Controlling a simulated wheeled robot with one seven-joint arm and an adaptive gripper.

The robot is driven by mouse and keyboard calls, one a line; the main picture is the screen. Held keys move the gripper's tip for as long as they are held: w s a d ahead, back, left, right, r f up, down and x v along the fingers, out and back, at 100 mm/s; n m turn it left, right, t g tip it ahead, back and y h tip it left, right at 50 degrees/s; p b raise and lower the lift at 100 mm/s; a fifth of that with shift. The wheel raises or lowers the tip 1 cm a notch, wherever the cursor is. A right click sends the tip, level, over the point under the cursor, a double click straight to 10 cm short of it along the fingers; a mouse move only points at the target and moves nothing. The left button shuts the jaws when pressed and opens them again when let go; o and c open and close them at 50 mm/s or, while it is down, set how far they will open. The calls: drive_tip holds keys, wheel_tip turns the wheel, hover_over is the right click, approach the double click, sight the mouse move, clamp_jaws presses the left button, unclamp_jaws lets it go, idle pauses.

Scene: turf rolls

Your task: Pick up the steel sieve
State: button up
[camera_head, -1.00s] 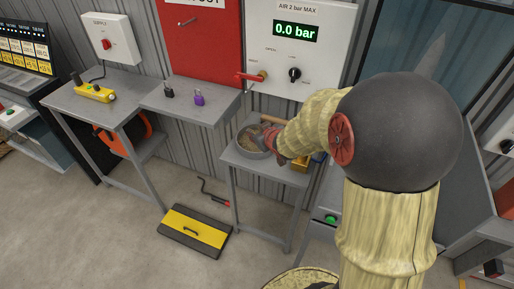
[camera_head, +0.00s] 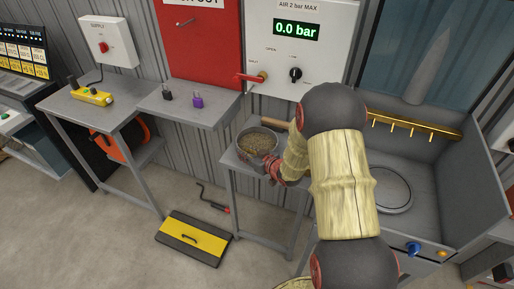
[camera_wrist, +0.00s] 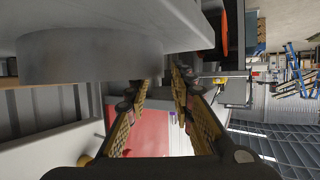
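The steel sieve (camera_head: 245,152) is a round grey pan with grainy brown matter inside. It stands upright on a small grey table (camera_head: 232,163) below the gauge panel. My gripper (camera_head: 272,168) is at the sieve's near right side in the head view, with its fingers partly hidden by my wrist. In the wrist view, which is upside down, the sieve's grey wall (camera_wrist: 85,58) hangs beneath the table slab. The two fingers of my gripper (camera_wrist: 160,78) are apart, with their tips by the wall's edge. I cannot tell whether they touch it.
A wooden-looking bar (camera_head: 275,123) lies behind the sieve. A grey bench with a round plate (camera_head: 390,188) and a brass rail (camera_head: 415,126) stands to the right. A yellow-black box (camera_head: 193,238) is on the floor.

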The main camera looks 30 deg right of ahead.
drive_tip(key=x, duration=0.3)
drive_tip(key=shift+a+b, duration=0.1)
drive_tip(key=shift+b, duration=0.3)
drive_tip(key=c, duration=0.3)
clamp_jaws()
